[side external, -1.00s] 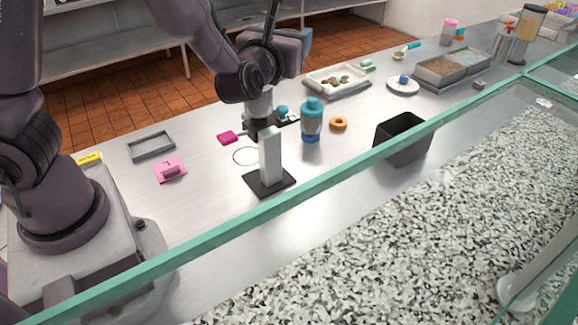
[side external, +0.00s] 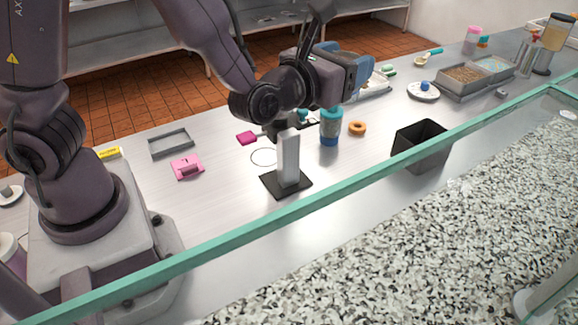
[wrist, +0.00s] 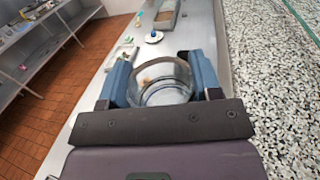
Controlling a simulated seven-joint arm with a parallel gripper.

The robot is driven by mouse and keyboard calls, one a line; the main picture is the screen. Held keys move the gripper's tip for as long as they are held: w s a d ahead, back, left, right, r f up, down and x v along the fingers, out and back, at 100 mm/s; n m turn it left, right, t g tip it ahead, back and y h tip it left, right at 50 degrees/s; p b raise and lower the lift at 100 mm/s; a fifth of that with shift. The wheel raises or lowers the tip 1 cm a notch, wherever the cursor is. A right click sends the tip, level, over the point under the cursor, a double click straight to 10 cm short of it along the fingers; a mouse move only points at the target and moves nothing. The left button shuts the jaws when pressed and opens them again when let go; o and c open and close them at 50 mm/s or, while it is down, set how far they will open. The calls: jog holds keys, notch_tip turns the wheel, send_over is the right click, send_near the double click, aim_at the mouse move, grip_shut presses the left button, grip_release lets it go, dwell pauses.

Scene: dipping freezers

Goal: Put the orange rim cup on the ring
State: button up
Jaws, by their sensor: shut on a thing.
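My gripper (wrist: 162,84) is shut on a clear glass cup (wrist: 166,95), held between its two blue fingers in the wrist view. A brownish-orange patch shows at the cup's far side; I cannot tell whether it is the rim. In the side view my gripper (side external: 346,74) is raised above the counter, and the cup is hidden there.
The grey post (side external: 289,158) on a black base stands just in front of the ring. A blue bottle (side external: 331,128), an orange doughnut-shaped thing (side external: 357,128) and a black bin (side external: 420,145) are to the right. A pink block (side external: 187,167) and grey frame (side external: 171,144) are left. Glass edging runs in front.

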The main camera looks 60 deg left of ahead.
jog(key=s+a+f+n+g+y, duration=0.1)
jog(key=s+a+n+g+y, duration=0.2)
jog(key=a, duration=0.8)
jog(key=a+n+g+y, duration=0.1)
jog(key=a+n+y, duration=0.3)
jog(key=a, duration=0.6)
jog(key=s+a+f+n+g+y, duration=0.2)
jog(key=s+a+f+g+y, duration=0.2)
jog(key=s+a+f, duration=0.6)
notch_tip(320, 180, down, 4)
jog(key=shift+s+a+r+n+g+y, duration=0.1)
jog(key=shift+s+a+n+g+y, duration=0.1)
jog(key=shift+n+g+y, duration=0.3)
jog(key=w+a+f, duration=0.3)
jog(key=f, duration=0.1)
jog(key=w+a+f, duration=0.3)
jog(key=w, duration=0.1)
jog(key=w+a+f, duration=0.3)
jog(key=f, duration=0.1)
jog(key=shift+w+a+f, duration=0.15)
jog(key=shift+w+f, duration=0.1)
jog(key=shift+f, duration=0.6)
